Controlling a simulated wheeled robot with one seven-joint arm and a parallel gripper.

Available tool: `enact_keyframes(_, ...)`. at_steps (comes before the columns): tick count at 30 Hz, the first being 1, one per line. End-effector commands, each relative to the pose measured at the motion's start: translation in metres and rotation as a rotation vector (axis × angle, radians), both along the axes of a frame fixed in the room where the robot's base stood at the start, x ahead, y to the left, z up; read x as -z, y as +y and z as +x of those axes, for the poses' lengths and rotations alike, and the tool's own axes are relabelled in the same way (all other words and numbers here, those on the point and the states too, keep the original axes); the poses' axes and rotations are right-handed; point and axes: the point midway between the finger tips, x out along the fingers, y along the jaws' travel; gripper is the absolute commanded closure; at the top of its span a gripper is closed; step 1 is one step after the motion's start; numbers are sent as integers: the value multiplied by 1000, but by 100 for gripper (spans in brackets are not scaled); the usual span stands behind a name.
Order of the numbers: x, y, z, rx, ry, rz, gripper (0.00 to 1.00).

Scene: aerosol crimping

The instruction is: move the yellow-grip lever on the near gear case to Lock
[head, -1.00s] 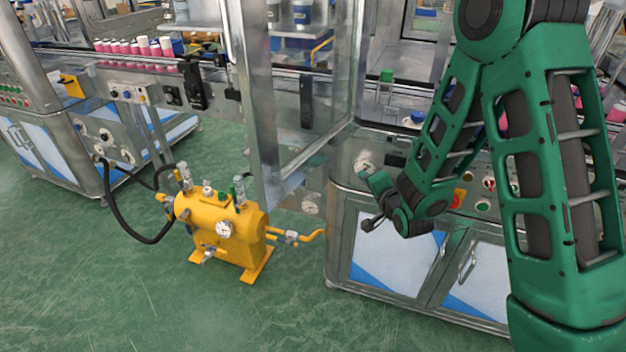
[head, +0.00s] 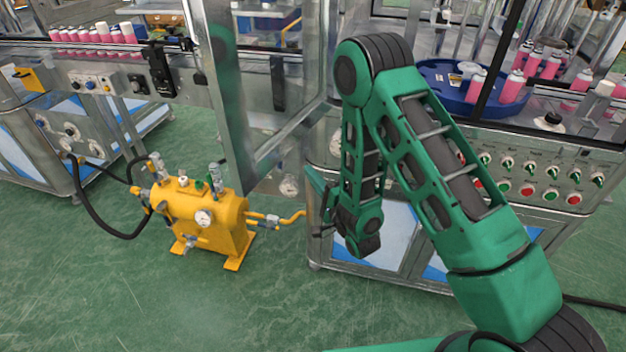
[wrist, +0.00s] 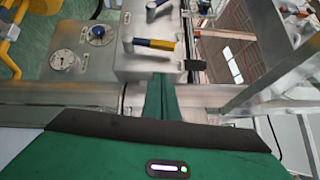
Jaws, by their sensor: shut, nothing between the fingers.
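In the wrist view, a lever (wrist: 155,43) with a part yellow, part blue grip sticks out to the right from a round pivot on a grey metal gear case (wrist: 128,66). My gripper (wrist: 162,78) is shut and empty, its green fingers just below the lever in the picture. I cannot tell whether they touch the case. A second lever (wrist: 158,5) is cut off at the top edge. No Lock marking is readable. In the head view, my gripper (head: 318,200) is beside the machine's front, and the yellow-grip lever cannot be made out there.
In the wrist view, a gauge (wrist: 62,59) and a blue-ringed dial (wrist: 98,35) sit left of the case. In the head view, a yellow tank (head: 208,220) stands on open green floor. A glass door frame (head: 235,100) stands close left of my arm.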

Motion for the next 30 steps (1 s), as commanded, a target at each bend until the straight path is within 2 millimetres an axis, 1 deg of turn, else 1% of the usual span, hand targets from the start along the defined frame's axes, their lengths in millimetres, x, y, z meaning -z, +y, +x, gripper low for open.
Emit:
enact_keyframes(1, -2, 5, 9, -1, -4, 1, 100)
enact_keyframes(9, -6, 26, 54, -2, -2, 0, 100)
enact_keyframes(13, -8, 44, 59, 0, 0, 1, 100)
enact_keyframes(17, -8, 54, 62, 0, 1, 0, 100)
enact_keyframes(21, -8, 60, 63, 0, 1, -2, 100)
enact_keyframes(30, -9, 63, 65, 3, 1, 0, 100)
